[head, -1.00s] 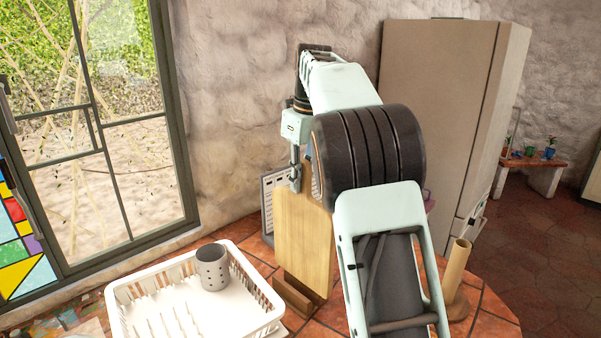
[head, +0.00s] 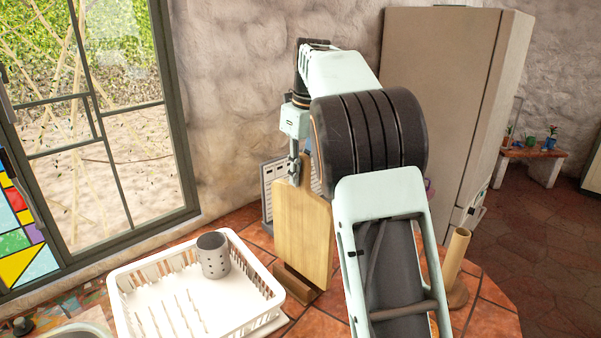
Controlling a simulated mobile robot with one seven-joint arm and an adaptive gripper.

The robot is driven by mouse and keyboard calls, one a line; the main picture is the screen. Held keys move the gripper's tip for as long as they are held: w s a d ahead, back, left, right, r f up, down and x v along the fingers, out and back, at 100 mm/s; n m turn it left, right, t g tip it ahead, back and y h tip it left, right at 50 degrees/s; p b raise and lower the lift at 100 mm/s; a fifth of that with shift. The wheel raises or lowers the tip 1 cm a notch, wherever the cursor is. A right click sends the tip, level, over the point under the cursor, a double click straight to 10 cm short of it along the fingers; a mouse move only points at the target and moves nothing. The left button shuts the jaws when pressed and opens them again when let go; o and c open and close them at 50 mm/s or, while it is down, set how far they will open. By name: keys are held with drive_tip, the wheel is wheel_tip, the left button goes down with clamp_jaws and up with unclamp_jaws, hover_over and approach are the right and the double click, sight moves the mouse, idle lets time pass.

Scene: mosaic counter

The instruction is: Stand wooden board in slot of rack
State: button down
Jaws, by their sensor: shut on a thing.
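The wooden board (head: 303,232) is upright, its broad pale face toward the camera. My gripper (head: 294,172) points down and is shut on its top edge. The board's lower end is at a low brown wooden block (head: 294,287), which looks like the rack. The fingertips are small in the picture, and my arm passes just right of the board.
A white dish rack (head: 272,309) with a grey perforated cup (head: 213,256) stands left of the block. A grey slotted panel (head: 268,190) is behind the board. A wooden roll holder (head: 456,256) stands at the right. Tiled counter (head: 484,318) is bare near its right edge.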

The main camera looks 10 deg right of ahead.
sight(304, 156)
drive_tip(key=shift+f+b, duration=1.4)
drive_tip(key=shift+f, duration=1.4)
idle(1.0)
drive_tip(key=c, duration=2)
unclamp_jaws()
drive_tip(key=shift+o, duration=0.9)
drive_tip(key=r, duration=0.4)
drive_tip(key=s+r, duration=0.1)
drive_tip(key=r, duration=0.6)
drive_tip(key=shift+s+d+r, duration=0.35)
drive_tip(key=shift+d+r, duration=0.05)
